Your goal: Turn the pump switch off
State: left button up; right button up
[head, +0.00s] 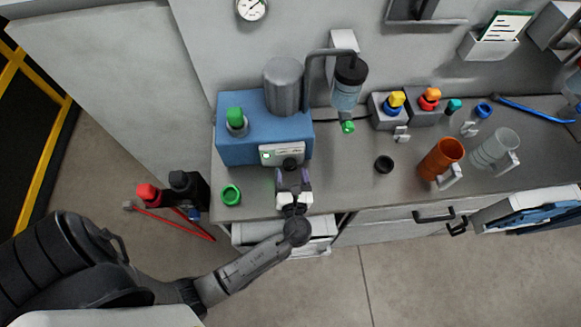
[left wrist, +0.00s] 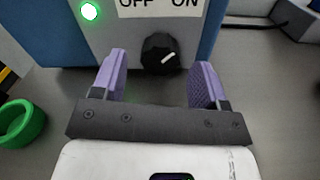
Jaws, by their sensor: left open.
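The pump is a blue box (head: 238,145) with a grey cylinder (head: 284,86) on top, at the left of the bench. Its front panel (left wrist: 211,8) reads OFF on the left and ON on the right. The switch is a round black knob (left wrist: 161,55); its white mark points up and right, toward ON. A green lamp (left wrist: 89,11) beside it is lit. My left gripper (head: 292,180) is open, with its purple fingers in front of the knob, one to each side; it holds nothing. My right gripper is not in view.
A green ring (head: 231,194) lies on the bench left of my gripper. A black ring (head: 384,164), an orange mug (head: 441,159) and a clear mug (head: 494,150) stand to the right. The dispenser bottle (head: 347,87) hangs beside the pump. A drawer below the bench is partly open.

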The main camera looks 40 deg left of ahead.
pick_arm(q)
jog(key=shift+x, duration=1.15)
jog(key=shift+c, duration=0.4)
jog(key=c, duration=0.8)
jog(key=shift+c, duration=0.2)
